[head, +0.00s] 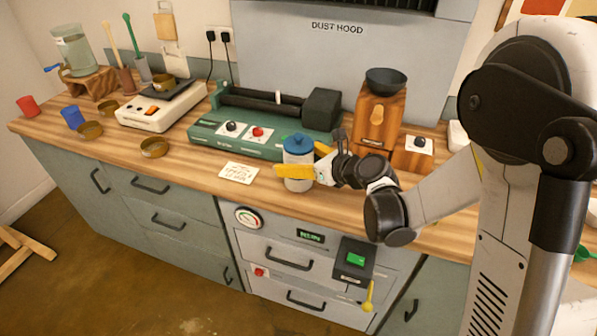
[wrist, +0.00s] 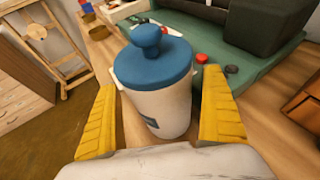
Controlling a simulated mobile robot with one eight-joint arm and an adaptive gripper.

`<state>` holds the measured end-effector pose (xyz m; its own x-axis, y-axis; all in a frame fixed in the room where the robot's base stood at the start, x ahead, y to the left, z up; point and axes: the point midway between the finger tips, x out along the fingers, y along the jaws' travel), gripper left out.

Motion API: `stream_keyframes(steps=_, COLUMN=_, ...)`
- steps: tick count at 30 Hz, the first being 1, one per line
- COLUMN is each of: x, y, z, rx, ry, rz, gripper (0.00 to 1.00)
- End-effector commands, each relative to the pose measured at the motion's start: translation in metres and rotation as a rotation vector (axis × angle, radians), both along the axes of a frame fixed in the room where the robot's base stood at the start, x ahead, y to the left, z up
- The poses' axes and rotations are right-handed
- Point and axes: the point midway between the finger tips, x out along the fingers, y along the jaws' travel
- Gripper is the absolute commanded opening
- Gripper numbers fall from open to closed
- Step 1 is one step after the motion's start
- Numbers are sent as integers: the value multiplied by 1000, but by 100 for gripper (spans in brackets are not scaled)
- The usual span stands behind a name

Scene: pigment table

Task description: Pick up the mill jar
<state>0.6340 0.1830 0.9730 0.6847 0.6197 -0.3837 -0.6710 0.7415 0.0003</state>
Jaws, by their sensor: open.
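The mill jar (head: 298,160) is a white jar with a blue knobbed lid. It stands upright on the wooden counter (head: 190,154), in front of the green roller machine (head: 265,120). My gripper (head: 308,165) is open, with yellow fingers at the jar's level. In the wrist view the jar (wrist: 158,108) sits between the two fingers of my gripper (wrist: 165,125), with a gap visible at the left finger. Whether the right finger touches the jar I cannot tell. In the head view one finger hides part of the jar's body.
A small label card (head: 239,172) lies left of the jar. A wooden grinder with a black bowl (head: 385,82) stands behind right. A white scale (head: 160,105), several brass bowls and red and blue cups stand further left. The counter's front edge is close to the jar.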

Motion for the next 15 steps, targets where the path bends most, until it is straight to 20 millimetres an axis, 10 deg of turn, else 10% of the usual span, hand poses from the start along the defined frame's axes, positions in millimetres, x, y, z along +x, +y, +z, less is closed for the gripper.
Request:
stream_keyframes(steps=4, x=0, y=0, z=1, rx=0, ry=0, rz=-1, gripper=97)
stream_keyframes(steps=11, x=0, y=-1, z=1, rx=0, ry=0, rz=-1, gripper=30)
stream_keyframes(steps=15, x=0, y=0, z=1, rx=1, ry=0, rz=-1, gripper=29)
